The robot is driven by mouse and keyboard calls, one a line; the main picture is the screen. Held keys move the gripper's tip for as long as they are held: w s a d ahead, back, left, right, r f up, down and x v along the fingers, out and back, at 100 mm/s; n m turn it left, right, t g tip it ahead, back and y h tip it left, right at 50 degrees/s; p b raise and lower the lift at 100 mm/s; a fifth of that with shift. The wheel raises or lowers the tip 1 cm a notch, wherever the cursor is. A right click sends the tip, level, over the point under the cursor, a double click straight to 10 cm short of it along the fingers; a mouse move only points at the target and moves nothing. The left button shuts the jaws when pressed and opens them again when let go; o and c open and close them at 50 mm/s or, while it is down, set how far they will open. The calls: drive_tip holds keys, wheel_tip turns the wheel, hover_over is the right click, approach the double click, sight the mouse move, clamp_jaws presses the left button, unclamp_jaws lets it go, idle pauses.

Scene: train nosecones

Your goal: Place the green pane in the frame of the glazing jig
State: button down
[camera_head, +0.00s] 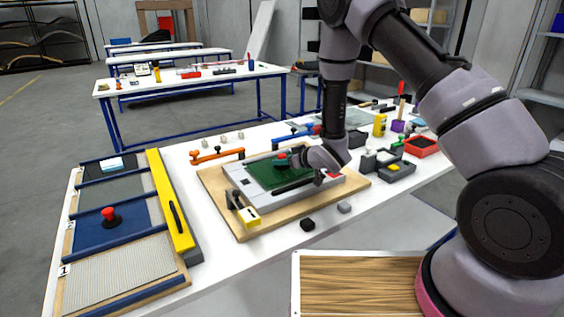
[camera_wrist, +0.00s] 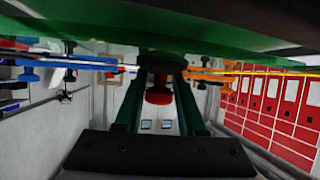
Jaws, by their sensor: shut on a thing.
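The green pane (camera_head: 262,176) lies over the opening of the pale grey frame of the glazing jig (camera_head: 243,198), which rests on a wooden board. I cannot tell whether the pane is seated or just above the frame. A red knob (camera_head: 281,160) stands on the pane. My gripper (camera_head: 292,160) is shut on this knob, reaching in from the right. In the wrist view the pane (camera_wrist: 100,38) spans the top of the picture, and my two fingers (camera_wrist: 160,72) close around the knob's dark stem, with its red part (camera_wrist: 158,90) between them. My arm hides part of the frame's right side.
A rack of panes (camera_head: 120,225) with a yellow bar (camera_head: 168,205) stands left; its blue pane (camera_head: 105,235) has a red knob. Orange (camera_head: 218,154) and blue (camera_head: 290,136) clamps lie behind the jig. Grey and red bins (camera_head: 421,146) stand right.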

drive_tip(key=shift+f, duration=0.6)
drive_tip(key=c, duration=0.5)
unclamp_jaws()
drive_tip(key=shift+f, duration=0.1)
